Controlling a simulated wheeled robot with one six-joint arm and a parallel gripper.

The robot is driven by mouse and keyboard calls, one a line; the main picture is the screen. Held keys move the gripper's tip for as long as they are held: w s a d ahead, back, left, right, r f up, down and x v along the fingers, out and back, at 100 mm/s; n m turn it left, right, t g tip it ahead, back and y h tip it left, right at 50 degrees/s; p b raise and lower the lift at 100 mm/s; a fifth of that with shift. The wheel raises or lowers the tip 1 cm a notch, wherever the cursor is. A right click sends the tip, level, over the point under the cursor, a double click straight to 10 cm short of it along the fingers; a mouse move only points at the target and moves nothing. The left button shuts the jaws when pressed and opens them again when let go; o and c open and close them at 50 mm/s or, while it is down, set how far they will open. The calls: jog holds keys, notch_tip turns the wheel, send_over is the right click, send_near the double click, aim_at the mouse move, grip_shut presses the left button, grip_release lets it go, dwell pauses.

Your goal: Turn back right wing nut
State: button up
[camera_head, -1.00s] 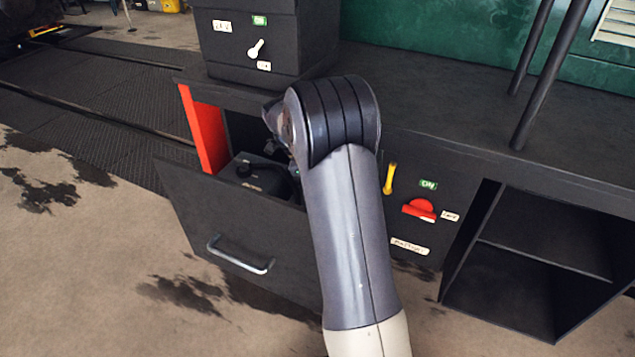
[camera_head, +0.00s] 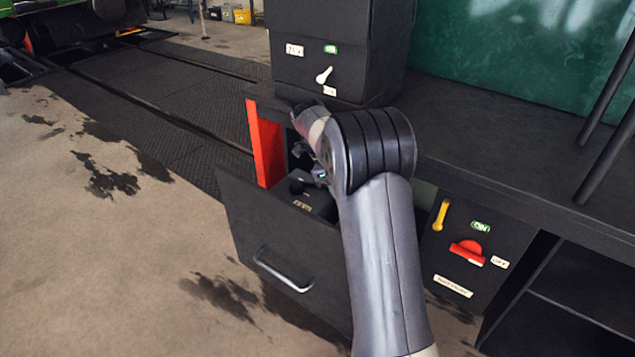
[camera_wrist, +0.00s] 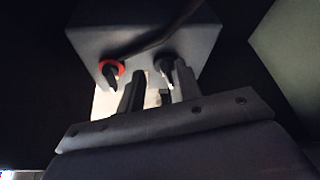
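In the wrist view, a grey box-shaped battery (camera_wrist: 140,30) carries two dark wing nuts. The left wing nut (camera_wrist: 112,76) has a red ring around its base. The right wing nut (camera_wrist: 167,66) is dark, without a red ring. My gripper (camera_wrist: 159,72) has its two fingers apart, one to each side of the right wing nut in this view; contact does not show. In the head view the battery (camera_head: 318,200) sits in the open drawer (camera_head: 285,255), and my arm hides part of it.
A dark cable (camera_wrist: 165,32) crosses the battery top towards the left wing nut. In the head view, the red cabinet edge (camera_head: 266,145) stands left of my gripper. A red switch (camera_head: 468,251) and a yellow handle (camera_head: 441,215) are on the panel at right.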

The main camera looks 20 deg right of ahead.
jog(key=w+a, duration=0.3)
jog(key=a, duration=0.2)
jog(key=shift+w+a+p, duration=0.25)
jog(key=shift+w+p, duration=0.1)
jog(key=shift+p, duration=0.1)
